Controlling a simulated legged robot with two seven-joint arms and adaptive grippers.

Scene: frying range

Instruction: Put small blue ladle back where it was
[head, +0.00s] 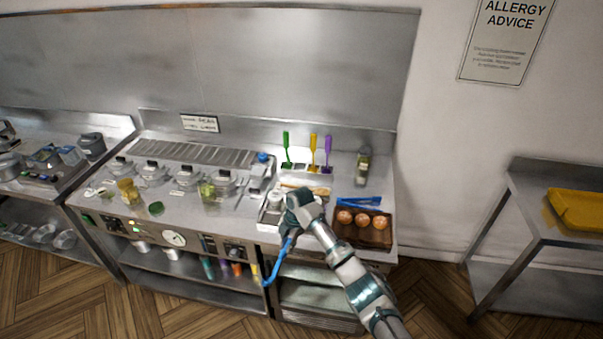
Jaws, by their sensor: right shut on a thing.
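My right gripper (292,226) reaches in from the lower right and is shut on the small blue ladle (280,262). The ladle hangs down from the gripper, tilted to the lower left, in front of the counter's front edge. Green (286,148), yellow (313,150) and purple (327,154) handled utensils stand upright in a row at the back of the counter. My left gripper is out of view.
A brown tray (384,244) with eggs sits right of my gripper, with blue tongs (358,201) behind it. Several lidded pots (222,178) stand left on the steel counter (170,209). A side table (545,238) holds a yellow tray (580,207).

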